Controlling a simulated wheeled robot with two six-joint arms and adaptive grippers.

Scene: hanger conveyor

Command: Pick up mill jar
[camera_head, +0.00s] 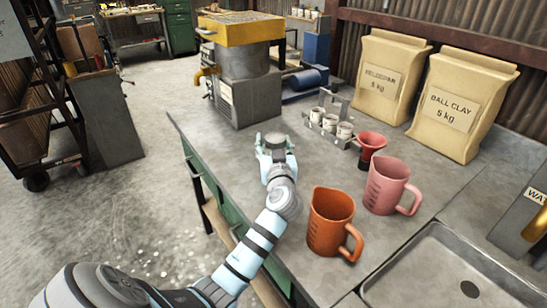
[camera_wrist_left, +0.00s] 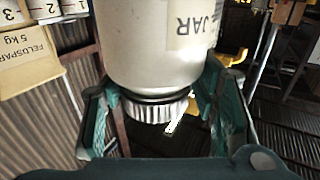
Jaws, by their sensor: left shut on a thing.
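The mill jar (camera_wrist_left: 150,45) is a pale, round jar with a label reading "JAR" and a ribbed grey end. It fills the upper middle of the left wrist view. My left gripper (camera_wrist_left: 165,115) is shut on it, with a green finger on each side. In the head view my left gripper (camera_head: 274,152) is at the bench's left side, in front of the yellow-topped machine. Only the jar's grey-green top (camera_head: 275,139) shows there between the fingers. I cannot tell whether the jar touches the bench. My right gripper is not in view.
The yellow-topped machine (camera_head: 246,85) stands just behind my left gripper. A rack of small cups (camera_head: 330,124), a red funnel (camera_head: 371,145), a pink jug (camera_head: 388,184) and an orange jug (camera_head: 329,218) stand to the right. A sink (camera_head: 452,268) is at front right.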

